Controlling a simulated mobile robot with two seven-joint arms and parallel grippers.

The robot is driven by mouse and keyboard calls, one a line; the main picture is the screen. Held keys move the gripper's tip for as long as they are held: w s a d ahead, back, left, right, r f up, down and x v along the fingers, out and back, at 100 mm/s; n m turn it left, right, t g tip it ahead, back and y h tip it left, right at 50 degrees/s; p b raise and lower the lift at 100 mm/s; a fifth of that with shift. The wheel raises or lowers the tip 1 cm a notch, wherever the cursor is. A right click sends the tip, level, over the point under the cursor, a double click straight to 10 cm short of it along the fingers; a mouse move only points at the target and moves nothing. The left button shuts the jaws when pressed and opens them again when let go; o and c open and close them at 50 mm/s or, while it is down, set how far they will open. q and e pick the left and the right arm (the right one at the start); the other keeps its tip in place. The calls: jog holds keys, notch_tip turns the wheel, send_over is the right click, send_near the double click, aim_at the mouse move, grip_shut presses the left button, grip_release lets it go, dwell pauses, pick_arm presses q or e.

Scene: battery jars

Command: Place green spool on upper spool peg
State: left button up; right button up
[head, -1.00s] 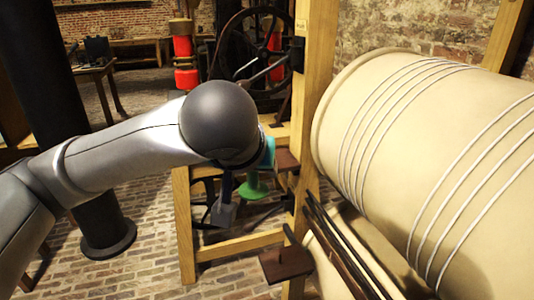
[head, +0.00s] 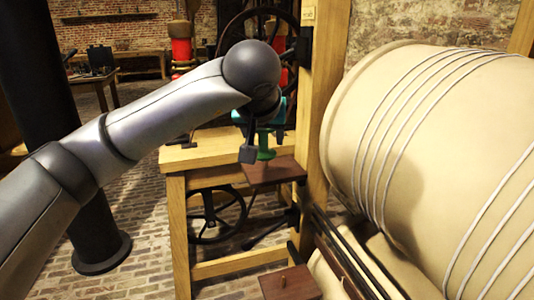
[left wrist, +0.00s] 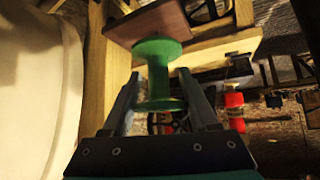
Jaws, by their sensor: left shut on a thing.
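The green spool (head: 265,150) is in my left gripper (head: 262,130), just above the upper brown wooden board (head: 277,172) on the timber post. In the left wrist view, the spool (left wrist: 156,78) sits between the two fingers of my left gripper (left wrist: 158,85), which is shut on it. One spool flange is close to the brown board (left wrist: 150,20); I cannot tell whether they touch. The upper peg is not visible, hidden by the spool or gripper. My right gripper is not in view.
A large cream drum (head: 430,140) wound with cord fills the right side, near the timber post (head: 322,100). A wooden bench (head: 200,155) stands behind the boards. A black column (head: 70,130) stands at left. Red cylinders (head: 182,50) are farther back.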

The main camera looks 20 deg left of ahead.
pick_arm(q)
jog(key=w, duration=0.2)
jog(key=w+a+f, duration=0.1)
jog(key=w, duration=0.2)
jog(key=w+f+b, duration=0.1)
jog(key=w, duration=0.1)
jog(key=shift+w+a+f, duration=0.1)
jog(key=shift+w+a, duration=0.05)
jog(key=shift+a, duration=0.05)
jog(key=shift+f, duration=0.45)
jog(key=shift+f+b, duration=0.75)
jog(key=shift+f, duration=1.2)
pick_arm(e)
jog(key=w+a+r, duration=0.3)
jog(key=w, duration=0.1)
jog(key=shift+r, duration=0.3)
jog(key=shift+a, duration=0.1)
pick_arm(q)
jog(key=shift+f, duration=0.15)
jog(key=o, duration=1.3)
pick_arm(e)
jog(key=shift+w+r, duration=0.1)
